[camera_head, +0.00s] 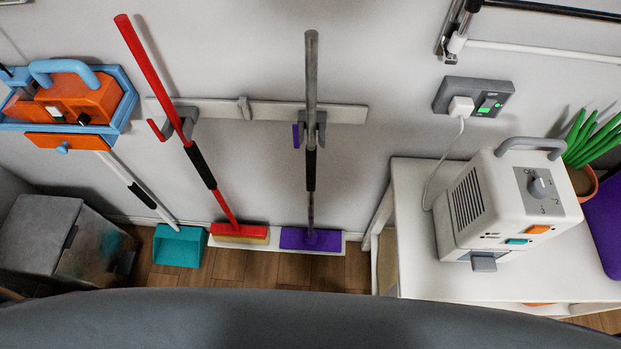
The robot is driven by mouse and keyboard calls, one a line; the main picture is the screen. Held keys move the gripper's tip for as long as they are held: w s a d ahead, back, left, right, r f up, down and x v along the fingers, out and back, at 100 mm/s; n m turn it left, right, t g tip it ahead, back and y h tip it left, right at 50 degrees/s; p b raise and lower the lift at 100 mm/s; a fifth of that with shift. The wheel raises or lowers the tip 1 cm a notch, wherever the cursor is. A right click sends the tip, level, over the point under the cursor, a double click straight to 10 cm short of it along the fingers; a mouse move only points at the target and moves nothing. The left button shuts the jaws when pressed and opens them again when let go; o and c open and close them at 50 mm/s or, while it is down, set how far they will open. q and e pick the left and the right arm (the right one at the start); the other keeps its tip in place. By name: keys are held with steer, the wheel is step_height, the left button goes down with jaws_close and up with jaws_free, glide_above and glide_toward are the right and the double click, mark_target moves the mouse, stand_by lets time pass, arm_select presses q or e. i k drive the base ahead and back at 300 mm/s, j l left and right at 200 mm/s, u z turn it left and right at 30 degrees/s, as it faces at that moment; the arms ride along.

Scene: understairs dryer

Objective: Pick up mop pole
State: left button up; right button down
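Two long-handled tools hang upright on the wall rack (345,113). One has a red pole (151,72) with a black grip and a red head (238,230) with a yellowish lower edge. The other has a grey pole (311,65) with a black grip and a purple head (311,239). I cannot tell for sure which of the two is the mop. Both heads rest low against the wall, near the wooden floor.
A teal dustpan (179,247) with a white-and-black handle stands left of the red head. A grey bin (45,235) is at the far left, below an orange toolbox (85,98) in a blue holder. A white table (418,258) with a white appliance (505,205) stands right.

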mark_target(312, 36)
steer(key=u, duration=4.9)
steer(key=z, duration=3.85)
steer(key=i+j+z, duration=0.15)
steer(key=z, duration=0.25)
steer(key=i+j+z, duration=0.1)
steer(key=z, duration=0.35)
steer(key=i+j+z, duration=0.1)
steer(key=j+z, duration=0.4)
steer(key=z, duration=0.3)
steer(key=i+j, duration=0.05)
